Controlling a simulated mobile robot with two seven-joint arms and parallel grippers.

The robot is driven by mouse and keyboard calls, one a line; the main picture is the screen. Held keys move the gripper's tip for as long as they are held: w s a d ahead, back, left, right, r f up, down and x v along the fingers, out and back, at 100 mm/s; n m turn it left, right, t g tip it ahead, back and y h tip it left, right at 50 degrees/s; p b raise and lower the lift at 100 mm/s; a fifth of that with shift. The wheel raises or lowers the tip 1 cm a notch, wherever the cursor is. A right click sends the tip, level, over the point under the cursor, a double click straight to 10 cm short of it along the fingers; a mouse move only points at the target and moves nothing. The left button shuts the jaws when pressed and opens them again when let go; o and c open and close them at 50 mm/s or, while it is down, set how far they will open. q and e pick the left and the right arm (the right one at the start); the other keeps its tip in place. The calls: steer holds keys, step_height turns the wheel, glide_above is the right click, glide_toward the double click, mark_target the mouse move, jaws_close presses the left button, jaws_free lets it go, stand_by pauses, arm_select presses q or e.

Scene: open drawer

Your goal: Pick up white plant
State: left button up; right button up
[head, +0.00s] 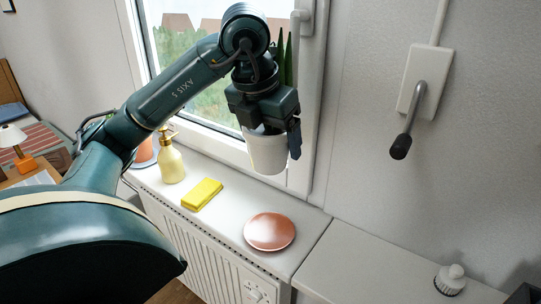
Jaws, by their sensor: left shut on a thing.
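The white plant pot (267,154) hangs in the air in front of the window frame, above the window sill. Green pointed leaves (286,58) rise behind my gripper, which hides part of the plant. My left gripper (268,128) is shut on the pot's rim from above. The pot looks nearly upright and clear of the sill. My right gripper is not in view.
A grey crank handle (408,128) sticks out from the right wall. A white brush (450,280) stands at lower right.

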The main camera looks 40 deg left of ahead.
arm_select(q)
step_height(320, 180, up, 8)
steer(key=p, duration=0.3)
steer(key=shift+r+p, duration=0.25)
steer(key=shift+p, duration=0.05)
steer(key=shift+r+p, duration=0.4)
steer(key=shift+r, duration=0.5)
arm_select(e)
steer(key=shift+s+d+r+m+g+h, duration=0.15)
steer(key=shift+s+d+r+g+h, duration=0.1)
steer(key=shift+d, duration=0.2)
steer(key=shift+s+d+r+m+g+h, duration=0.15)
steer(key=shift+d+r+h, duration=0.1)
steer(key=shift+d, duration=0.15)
